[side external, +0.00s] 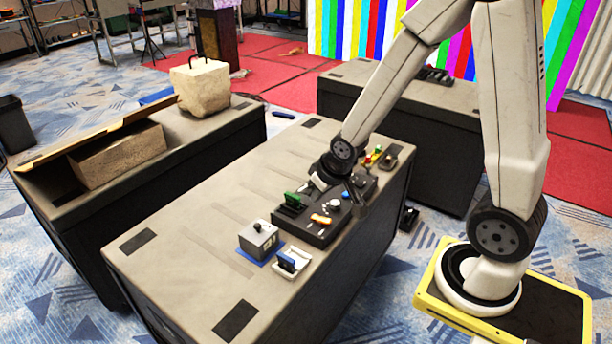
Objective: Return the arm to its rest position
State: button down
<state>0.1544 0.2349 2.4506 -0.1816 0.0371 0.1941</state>
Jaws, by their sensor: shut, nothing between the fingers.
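My gripper (318,184) is low over a black control panel (318,228) on the middle table. It is seen small and partly hidden by my wrist; its fingers are shut with nothing between them. The panel carries a green part (291,198), an orange part (321,219), a white round knob (335,203) and several coloured pieces at its far end. I cannot tell whether the fingertips touch the panel. My arm reaches down and left from its base on a yellow-edged stand (430,304).
A grey box (259,241) on a blue mat and a small white tray (289,262) with a blue piece stand near the panel. The middle table (190,235) is bare at left.

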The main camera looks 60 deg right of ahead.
jog(key=s+a+r+n+g, duration=0.2)
jog(key=s+a+r, duration=0.1)
jog(key=s+a, duration=0.2)
jog(key=shift+s+a+y, duration=0.25)
jog(key=shift+s+y, duration=0.15)
jog(key=shift+s, duration=0.35)
